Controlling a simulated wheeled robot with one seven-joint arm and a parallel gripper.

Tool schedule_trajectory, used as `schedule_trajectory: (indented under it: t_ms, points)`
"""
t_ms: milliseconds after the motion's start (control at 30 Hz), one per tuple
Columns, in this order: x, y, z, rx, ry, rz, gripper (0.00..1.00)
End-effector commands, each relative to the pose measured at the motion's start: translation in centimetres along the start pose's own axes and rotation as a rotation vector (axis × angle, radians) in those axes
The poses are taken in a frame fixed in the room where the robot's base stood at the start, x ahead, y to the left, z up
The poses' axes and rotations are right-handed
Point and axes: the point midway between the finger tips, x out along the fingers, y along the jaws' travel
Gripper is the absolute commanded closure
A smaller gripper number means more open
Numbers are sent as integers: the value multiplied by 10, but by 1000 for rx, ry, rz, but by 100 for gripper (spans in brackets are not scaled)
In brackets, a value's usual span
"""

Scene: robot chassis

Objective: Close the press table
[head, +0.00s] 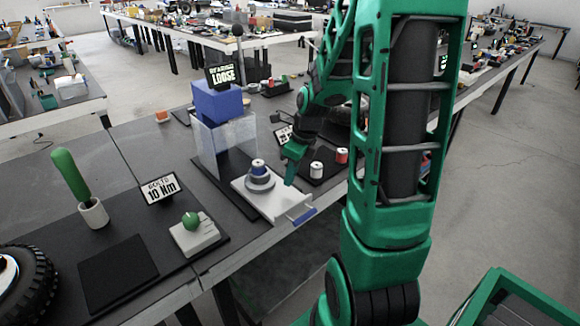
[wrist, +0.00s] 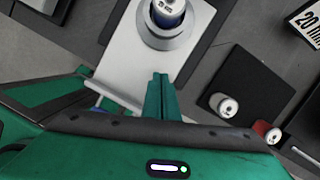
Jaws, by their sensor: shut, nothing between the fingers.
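The press has a clear housing (head: 225,140) with a blue block (head: 217,101) on top. Its white press table (head: 288,203) is pulled out toward the front, and also shows in the wrist view (wrist: 120,52). A blue handle (head: 304,216) is at its front end. A round grey holder (head: 260,182) with a blue and white canister (head: 258,166) stands on the table; the canister also shows in the wrist view (wrist: 167,10). My gripper (head: 289,182) is shut and empty, pointing down near the table's right edge. In the wrist view its fingertips (wrist: 160,78) appear over that edge; contact cannot be told.
Left are a green-handled tool (head: 70,173), a "10 Nm" sign (head: 161,188) and a green-knobbed device (head: 192,226). The floor in front is partly clear.

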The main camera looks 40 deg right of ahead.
Motion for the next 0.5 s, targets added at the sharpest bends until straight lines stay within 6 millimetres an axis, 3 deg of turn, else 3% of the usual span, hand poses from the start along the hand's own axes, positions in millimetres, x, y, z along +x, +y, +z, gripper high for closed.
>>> schedule_trajectory:
  t_ms: [167,300,500]
  points:
    - [31,1,-1,1,3,3,100]
    - [33,0,22,-2,0,1,100]
    - [36,0,36,-1,1,0,100]
